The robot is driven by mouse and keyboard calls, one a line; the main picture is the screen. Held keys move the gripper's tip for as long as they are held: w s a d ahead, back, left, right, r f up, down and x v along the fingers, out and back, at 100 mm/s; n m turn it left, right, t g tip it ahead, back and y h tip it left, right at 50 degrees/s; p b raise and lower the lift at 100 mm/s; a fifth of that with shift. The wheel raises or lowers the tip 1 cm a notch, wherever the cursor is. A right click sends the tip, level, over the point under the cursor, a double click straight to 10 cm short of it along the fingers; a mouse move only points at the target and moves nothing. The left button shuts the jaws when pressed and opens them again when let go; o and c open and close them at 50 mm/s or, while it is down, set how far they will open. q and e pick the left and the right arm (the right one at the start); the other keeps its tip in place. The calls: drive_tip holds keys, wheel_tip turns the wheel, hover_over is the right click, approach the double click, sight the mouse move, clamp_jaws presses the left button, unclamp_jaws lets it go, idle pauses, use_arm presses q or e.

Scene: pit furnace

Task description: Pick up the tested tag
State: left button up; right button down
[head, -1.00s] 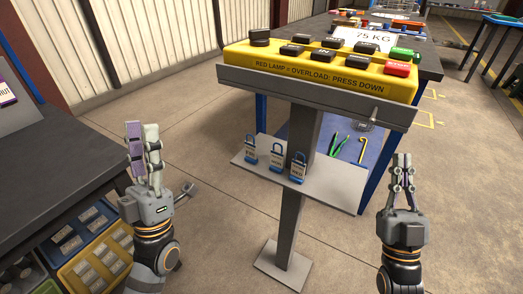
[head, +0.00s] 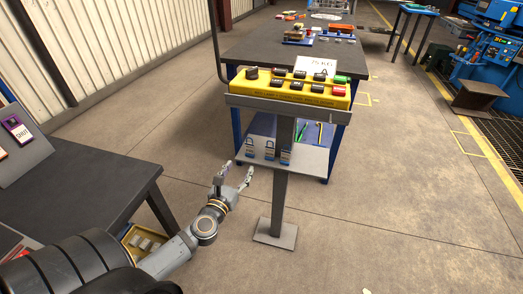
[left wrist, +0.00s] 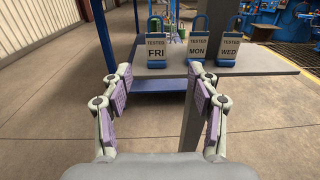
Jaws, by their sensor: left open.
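Three tested tags with blue shackles stand in a row on the grey shelf of the control pedestal. In the left wrist view they read FRI (left wrist: 156,50), MON (left wrist: 198,46) and WED (left wrist: 229,48) from left to right. They are small in the head view, where the FRI tag (head: 249,147) is nearest my gripper. My left gripper (head: 235,172) is open and empty, just left of and in front of the shelf. In the left wrist view its fingers (left wrist: 163,100) are spread, with the tags beyond and above them. My right gripper is not in view.
The yellow control box (head: 285,90) overhangs the shelf (head: 315,158), and the grey post (head: 279,200) rises in front of me. A dark table (head: 80,185) with a panel marked SHUT (head: 20,130) stands at left. The floor right of the post is clear.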

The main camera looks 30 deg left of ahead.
sight(249, 148)
use_arm(q)
drive_tip(key=shift+w+a+f, duration=0.1)
drive_tip(key=shift+w+a, duration=0.35)
drive_tip(key=shift+w, duration=1.3)
drive_tip(key=shift+w+a+f, duration=0.1)
drive_tip(key=shift+w+a, duration=0.4)
drive_tip(key=shift+w, duration=1.2)
drive_tip(key=shift+w+a+f, duration=0.1)
drive_tip(key=shift+w+a, duration=0.35)
drive_tip(key=shift+w, duration=1.3)
drive_tip(key=shift+c, duration=0.3)
drive_tip(key=c, duration=1)
